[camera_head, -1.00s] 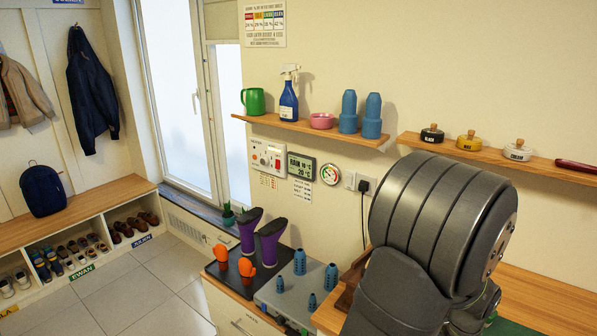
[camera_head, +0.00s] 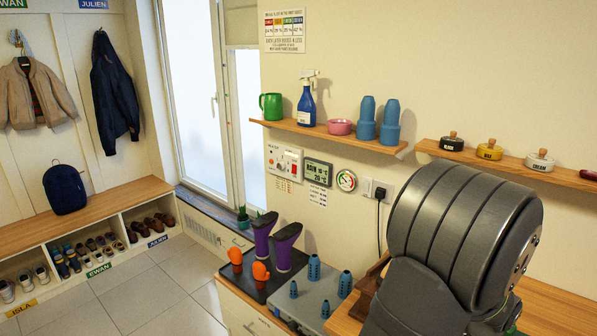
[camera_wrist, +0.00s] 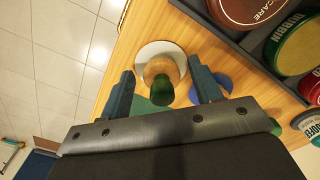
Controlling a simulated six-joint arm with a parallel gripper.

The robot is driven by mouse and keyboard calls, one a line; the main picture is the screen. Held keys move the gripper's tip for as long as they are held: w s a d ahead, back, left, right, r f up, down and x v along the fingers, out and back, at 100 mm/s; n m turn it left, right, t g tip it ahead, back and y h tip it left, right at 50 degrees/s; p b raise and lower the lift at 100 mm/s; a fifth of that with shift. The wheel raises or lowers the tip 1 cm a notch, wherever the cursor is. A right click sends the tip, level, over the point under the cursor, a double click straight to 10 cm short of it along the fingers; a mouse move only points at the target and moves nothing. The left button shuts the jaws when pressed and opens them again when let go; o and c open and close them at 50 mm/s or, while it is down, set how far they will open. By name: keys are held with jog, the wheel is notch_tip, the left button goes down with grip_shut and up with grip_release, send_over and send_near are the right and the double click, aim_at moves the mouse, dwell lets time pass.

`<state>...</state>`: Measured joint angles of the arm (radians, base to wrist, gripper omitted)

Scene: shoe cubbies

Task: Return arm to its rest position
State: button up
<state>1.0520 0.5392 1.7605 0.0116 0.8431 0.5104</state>
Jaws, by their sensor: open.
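My gripper (camera_wrist: 163,92) shows in the wrist view with its two blue-grey fingers spread apart. Between and beyond the fingertips is a round wooden knob with a green end (camera_wrist: 161,78) on a pale disc, above a wooden top. I cannot tell how far it is from the fingers; neither finger visibly closes on it. In the head view my large dark grey arm link (camera_head: 465,225) fills the lower right, and the gripper itself is hidden there.
A wooden worktop (camera_head: 560,305) lies behind my arm. Round labelled tins (camera_wrist: 300,45) sit in a dark tray at the wrist view's right. Purple boot shapes (camera_head: 287,245) and blue pegs (camera_head: 314,267) stand left of my arm. Wall shelves (camera_head: 330,133) hold bottles and pots. Tiled floor is clear.

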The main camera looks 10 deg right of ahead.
notch_tip(320, 180, up, 11)
jog(key=shift+d+r, duration=0.1)
notch_tip(320, 180, down, 12)
jog(key=shift+r, duration=0.1)
notch_tip(320, 180, up, 5)
jog(key=shift+f, duration=0.1)
jog(key=s+r, duration=0.7)
jog(key=s, duration=0.4)
jog(key=w+r+n, duration=0.2)
jog(key=w, duration=0.8)
jog(key=w+r+n, duration=0.2)
jog(key=w+n, duration=0.1)
jog(key=w, duration=0.6)
jog(key=w+a+r+n, duration=0.2)
jog(key=w+a, duration=0.3)
jog(key=w, duration=0.4)
jog(key=w+a+r+n, duration=0.2)
jog(key=w+a, duration=0.4)
jog(key=w, duration=0.3)
jog(key=shift+w+a+r, duration=0.15)
jog(key=shift+r, duration=0.35)
